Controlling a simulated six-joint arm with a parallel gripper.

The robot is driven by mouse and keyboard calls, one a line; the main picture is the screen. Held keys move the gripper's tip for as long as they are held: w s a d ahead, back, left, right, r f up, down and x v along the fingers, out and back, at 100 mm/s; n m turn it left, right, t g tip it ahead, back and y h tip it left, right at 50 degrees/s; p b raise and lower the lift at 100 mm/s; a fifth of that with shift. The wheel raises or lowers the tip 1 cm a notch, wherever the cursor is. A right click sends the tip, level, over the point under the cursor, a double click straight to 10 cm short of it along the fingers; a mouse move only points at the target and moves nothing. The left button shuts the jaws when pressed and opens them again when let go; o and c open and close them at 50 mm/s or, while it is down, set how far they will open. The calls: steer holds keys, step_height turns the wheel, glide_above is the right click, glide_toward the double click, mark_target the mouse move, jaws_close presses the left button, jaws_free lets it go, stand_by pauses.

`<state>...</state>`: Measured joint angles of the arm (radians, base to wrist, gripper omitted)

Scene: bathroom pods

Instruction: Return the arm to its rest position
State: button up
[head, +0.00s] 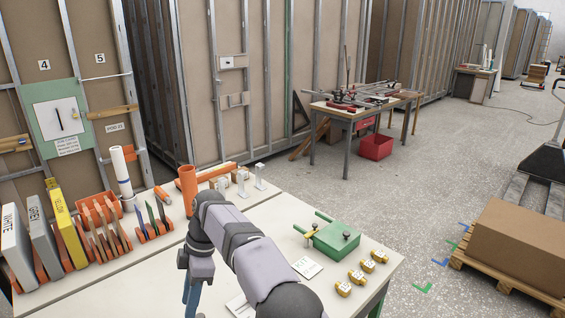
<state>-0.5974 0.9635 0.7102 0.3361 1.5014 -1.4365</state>
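My arm (245,250) rises from the bottom edge of the head view and reaches up over the middle of the white table (175,285). Its upper links are grey and dark. A joint bends down at the left, and a bluish part (193,294) hangs below it and runs out of the frame. I cannot make out any gripper fingers, and I see nothing held. The arm hides part of the table's middle.
White, grey and yellow binders (68,226) and orange racks (103,230) stand left. An orange cylinder (187,190) stands close behind the arm. A green box (336,240) and several yellow pieces (358,277) lie right. Some white tabletop between is bare.

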steer(key=s+d+m+t+h, duration=0.1)
steer(key=s+d+m+t, duration=0.1)
steer(key=d+m, duration=1.6)
steer(key=s+d+f+m+h, duration=0.1)
steer(key=s+d+f+m, duration=0.1)
steer(key=s+d, duration=0.7)
steer(key=s+d+f+m+h, duration=0.1)
steer(key=s+d+f+m, duration=0.2)
steer(key=s+d, duration=0.5)
steer(key=d+f, duration=0.1)
steer(key=d, duration=0.2)
steer(key=shift+s+d+f, duration=0.25)
steer(key=shift+s+d, duration=0.05)
steer(key=shift+s, duration=0.1)
